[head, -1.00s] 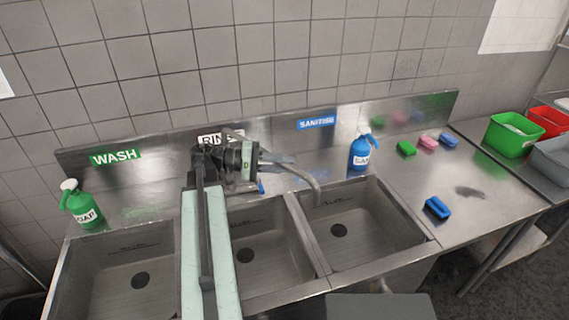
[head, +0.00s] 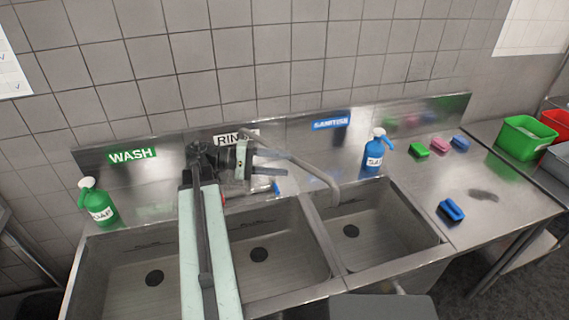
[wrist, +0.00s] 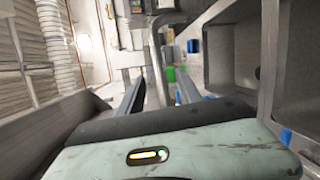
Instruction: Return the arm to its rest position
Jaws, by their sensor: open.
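My arm reaches forward over the sinks in the head view, with my gripper (head: 268,172) near the back panel, in front of the RINSE sign (head: 237,138). Its fingers point to the right, close to the metal tap (head: 310,170); I cannot tell whether they touch it. In the wrist view, the two dark fingers of my gripper (wrist: 158,92) stand apart with nothing held between them.
Steel sinks (head: 262,290) lie below my arm. A green soap bottle (head: 98,205) stands left, a blue spray bottle (head: 375,152) right. A blue brush (head: 450,210) and several sponges lie on the right counter. A green bin (head: 524,140) stands far right.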

